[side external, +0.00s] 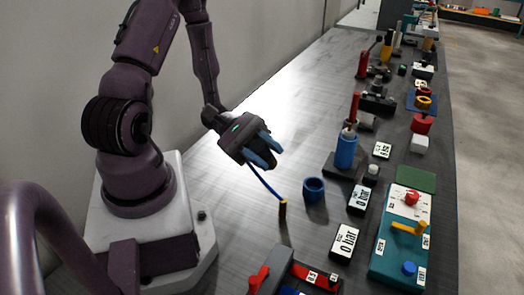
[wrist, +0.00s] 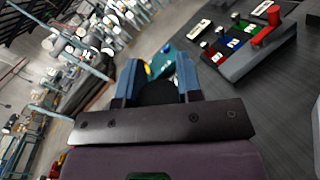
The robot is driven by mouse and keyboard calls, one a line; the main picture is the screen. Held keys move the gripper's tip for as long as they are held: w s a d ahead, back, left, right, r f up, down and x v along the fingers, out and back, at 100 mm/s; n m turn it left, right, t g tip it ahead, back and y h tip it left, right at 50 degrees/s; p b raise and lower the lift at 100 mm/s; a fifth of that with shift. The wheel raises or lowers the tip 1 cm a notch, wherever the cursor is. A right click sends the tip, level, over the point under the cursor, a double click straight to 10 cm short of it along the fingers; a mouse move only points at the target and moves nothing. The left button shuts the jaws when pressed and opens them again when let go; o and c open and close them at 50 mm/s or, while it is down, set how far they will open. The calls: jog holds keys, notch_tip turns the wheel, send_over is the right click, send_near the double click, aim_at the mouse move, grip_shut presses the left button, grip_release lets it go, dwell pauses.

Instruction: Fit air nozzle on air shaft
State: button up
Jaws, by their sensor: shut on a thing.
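My gripper (side external: 268,157), with blue fingers, is above the table at the centre of the side view. In the wrist view its fingers (wrist: 157,76) are closed around a dark piece (wrist: 156,93). A thin blue rod (side external: 265,184), likely the air shaft, slants down and right from beneath my gripper. Its lower end meets the top of a small dark cylinder with an orange top (side external: 283,209), likely the air nozzle, standing upright on the table. I cannot tell whether the rod is inside it or only in front of it. The grip on the rod is hidden.
A blue ring-like cup (side external: 313,189) stands just right of the small cylinder. A red-handled fixture (side external: 283,272) is in front.

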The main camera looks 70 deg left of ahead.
jog(key=w+a+r+n, duration=0.2)
jog(key=w+a+r, duration=0.1)
jog(key=w, duration=0.6)
jog(key=w+a+r+n, duration=0.2)
jog(key=w+r, duration=0.1)
jog(key=w, duration=0.6)
jog(key=w+a+r+n, duration=0.2)
jog(key=w+a+r, duration=0.1)
jog(key=w, duration=0.6)
jog(key=shift+a+r+t+y, duration=0.2)
jog(key=shift+a+t+y, duration=0.1)
jog(key=shift+a+t, duration=0.1)
jog(key=shift+d, duration=0.1)
jog(key=shift+f, duration=2.9)
jog(key=shift+f, duration=0.25)
jog(key=shift+f, duration=1.4)
jog(key=o, duration=1.1)
